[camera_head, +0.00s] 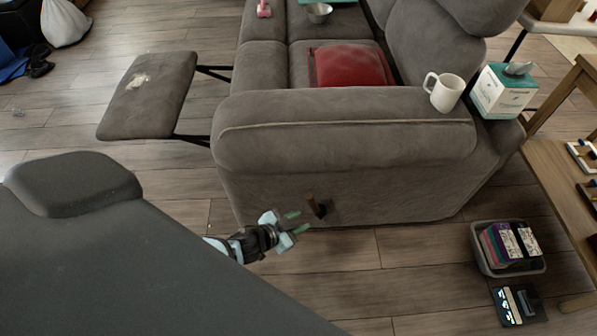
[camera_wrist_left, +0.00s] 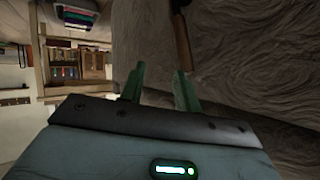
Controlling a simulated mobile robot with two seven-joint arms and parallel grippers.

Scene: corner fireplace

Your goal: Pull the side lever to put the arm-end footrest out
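The grey sofa (camera_head: 345,178) stands with its near arm towards me. A small brown side lever (camera_head: 312,205) sticks out of the arm's outer side, in a dark recess. The padded footrest (camera_head: 150,95) stands out to the left of the seat on black struts, with a pale patch on top. My left gripper (camera_head: 297,223) is open, its two green fingers apart and empty, just below and left of the lever. In the left wrist view the lever (camera_wrist_left: 183,48) shows just beyond the right-hand fingertip, not between the fingers. My right gripper is not in view.
A white mug (camera_head: 445,92) and a tissue box (camera_head: 503,92) are on the sofa's arm and corner. A basket of books (camera_head: 507,249) and a black case (camera_head: 518,305) lie on the floor at right, near a wooden table (camera_head: 565,195). Floor before the lever is clear.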

